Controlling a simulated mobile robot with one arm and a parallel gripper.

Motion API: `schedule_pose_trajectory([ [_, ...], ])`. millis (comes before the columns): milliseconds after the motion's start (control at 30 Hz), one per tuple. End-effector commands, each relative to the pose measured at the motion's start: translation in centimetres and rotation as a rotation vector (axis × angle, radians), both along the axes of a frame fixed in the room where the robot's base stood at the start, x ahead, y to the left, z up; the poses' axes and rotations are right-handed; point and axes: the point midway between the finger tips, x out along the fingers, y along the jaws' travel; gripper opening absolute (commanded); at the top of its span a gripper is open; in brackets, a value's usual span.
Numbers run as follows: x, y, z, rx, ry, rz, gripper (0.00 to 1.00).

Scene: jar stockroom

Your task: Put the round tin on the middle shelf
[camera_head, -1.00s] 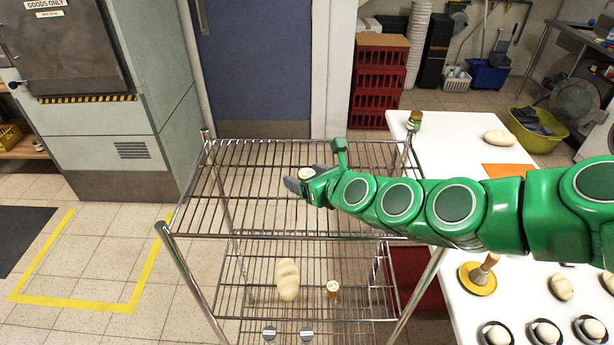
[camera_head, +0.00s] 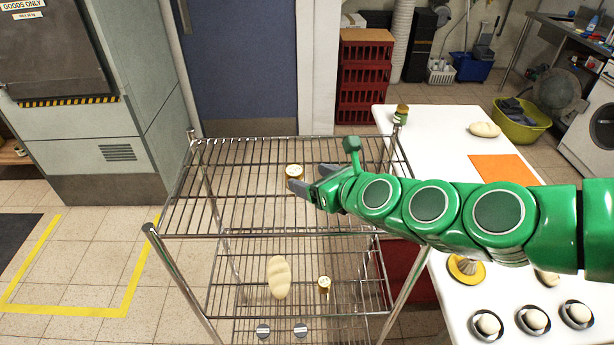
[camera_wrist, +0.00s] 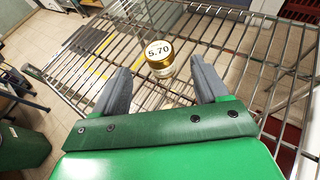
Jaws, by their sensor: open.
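A round tin (camera_head: 294,172) with a gold rim stands upright on the wire rack's top shelf (camera_head: 230,215). Its white top reads 5.70 in the wrist view (camera_wrist: 160,55). My gripper (camera_head: 308,178) is open at that shelf, its two grey fingers apart. In the wrist view the tin is near the fingertips, between them and slightly beyond, with a gap on both sides. The shelf below (camera_head: 240,298) holds a pale loaf-shaped thing (camera_head: 278,277) and a small gold-sided jar (camera_head: 323,284).
Two small dark discs (camera_head: 263,330) (camera_head: 300,330) show low on the rack. A white table (camera_head: 440,140) at the right holds a green jar (camera_head: 401,114), an orange sheet (camera_head: 503,169) and several pale rounded things. The top shelf's left part is clear.

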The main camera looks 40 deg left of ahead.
Motion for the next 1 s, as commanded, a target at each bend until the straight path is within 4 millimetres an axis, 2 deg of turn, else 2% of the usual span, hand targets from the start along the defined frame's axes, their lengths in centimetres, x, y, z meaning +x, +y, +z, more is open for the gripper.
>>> schedule_pose_trajectory([
  [633,-0.1,-0.4,0.1,-0.002,-0.001,0.0,0.74],
  [1000,-0.2,1.8,-0.9,-0.01,-0.062,-0.025,0.74],
])
